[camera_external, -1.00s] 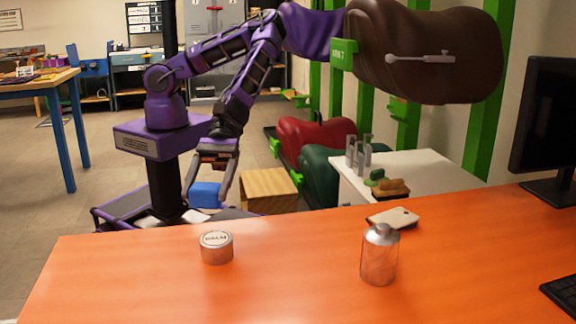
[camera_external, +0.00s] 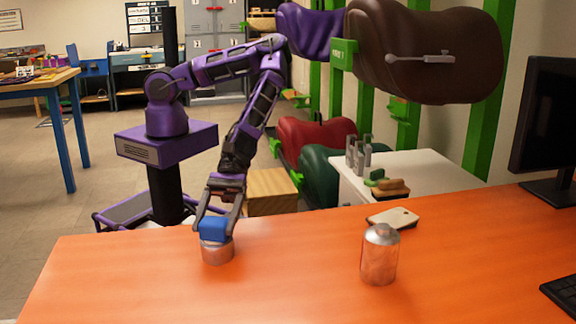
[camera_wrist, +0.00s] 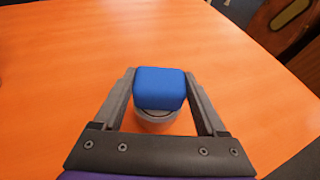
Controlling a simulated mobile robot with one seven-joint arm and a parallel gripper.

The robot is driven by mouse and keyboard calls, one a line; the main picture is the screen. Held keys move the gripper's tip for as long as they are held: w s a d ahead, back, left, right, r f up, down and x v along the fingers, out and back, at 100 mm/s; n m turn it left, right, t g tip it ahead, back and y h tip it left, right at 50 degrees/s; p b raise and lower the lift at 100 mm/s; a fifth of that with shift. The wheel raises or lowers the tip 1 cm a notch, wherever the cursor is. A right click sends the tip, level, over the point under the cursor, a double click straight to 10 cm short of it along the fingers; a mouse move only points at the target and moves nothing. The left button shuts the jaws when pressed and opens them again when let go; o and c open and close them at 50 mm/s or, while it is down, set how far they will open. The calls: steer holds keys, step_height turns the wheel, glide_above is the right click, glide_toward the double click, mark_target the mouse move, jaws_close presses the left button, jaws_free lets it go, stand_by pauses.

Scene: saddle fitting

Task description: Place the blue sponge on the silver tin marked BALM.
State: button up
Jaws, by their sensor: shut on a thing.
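The blue sponge (camera_external: 213,229) is between the fingers of my gripper (camera_external: 216,222), which is shut on it. The silver tin (camera_external: 217,251) stands upright on the orange table, directly below the sponge; its BALM lid is mostly hidden by the sponge. In the wrist view the blue sponge (camera_wrist: 160,88) sits between the two fingers and covers most of the tin (camera_wrist: 157,121), whose near rim shows beneath it. The sponge looks to be at the tin's top, but I cannot tell whether they touch.
A silver bottle (camera_external: 379,256) stands to the right on the orange table (camera_external: 300,275). Behind it lies a flat pale board (camera_external: 393,218). A monitor (camera_external: 546,125) and a keyboard (camera_external: 562,296) are at the right edge. The table around the tin is clear.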

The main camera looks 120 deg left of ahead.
steer(key=shift+f, duration=0.2)
steer(key=o, duration=1.3)
steer(key=shift+c, duration=0.2)
steer(key=shift+r, duration=0.1)
steer(key=shift+r, duration=0.2)
steer(key=p+v, duration=0.1)
steer(key=v, duration=1.1)
steer(key=shift+p, duration=0.4)
